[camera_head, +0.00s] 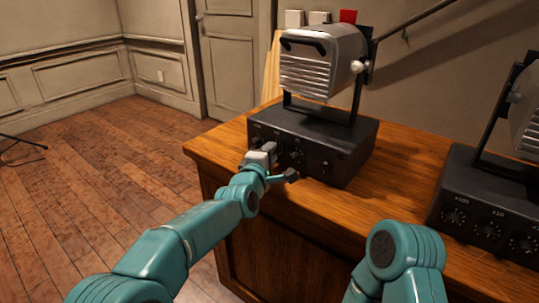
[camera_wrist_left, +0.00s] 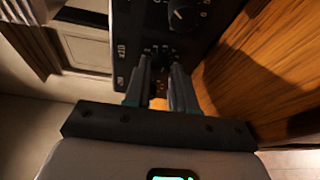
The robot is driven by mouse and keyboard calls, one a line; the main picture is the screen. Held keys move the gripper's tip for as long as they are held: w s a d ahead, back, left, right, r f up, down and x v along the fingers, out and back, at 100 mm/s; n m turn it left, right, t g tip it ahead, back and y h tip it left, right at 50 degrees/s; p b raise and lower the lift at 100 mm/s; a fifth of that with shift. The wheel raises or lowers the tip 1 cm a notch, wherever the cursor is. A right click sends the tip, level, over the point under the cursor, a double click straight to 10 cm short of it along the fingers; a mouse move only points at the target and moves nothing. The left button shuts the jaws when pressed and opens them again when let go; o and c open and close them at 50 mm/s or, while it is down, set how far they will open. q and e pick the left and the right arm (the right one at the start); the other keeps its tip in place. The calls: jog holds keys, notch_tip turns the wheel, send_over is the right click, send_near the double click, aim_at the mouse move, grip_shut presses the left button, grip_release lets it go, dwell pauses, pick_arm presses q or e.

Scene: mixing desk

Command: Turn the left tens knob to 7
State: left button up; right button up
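The left black control box (camera_head: 318,142) stands on the wooden desk with a row of knobs on its front. My left gripper (camera_head: 268,153) is at the left part of this front panel. In the left wrist view its two fingers (camera_wrist_left: 161,72) are apart and point at the dial beside the "x10" label (camera_wrist_left: 121,49). The tens knob lies between or behind the fingertips and is mostly hidden, so its setting and any grip on it cannot be told. A neighbouring black knob (camera_wrist_left: 187,14) is clear of the fingers. My right gripper is out of view.
A grey louvred lamp (camera_head: 322,62) is mounted on the box. A second box (camera_head: 489,212) with numbered dials and its own lamp stands at the right. Bare desk top (camera_head: 390,190) lies between the boxes. My right arm shows at the bottom right.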

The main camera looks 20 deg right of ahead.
pick_arm(q)
jog(key=shift+o, duration=1.4)
jog(key=shift+s+a, duration=0.1)
jog(key=v, duration=1.6)
jog(key=shift+b, duration=0.4)
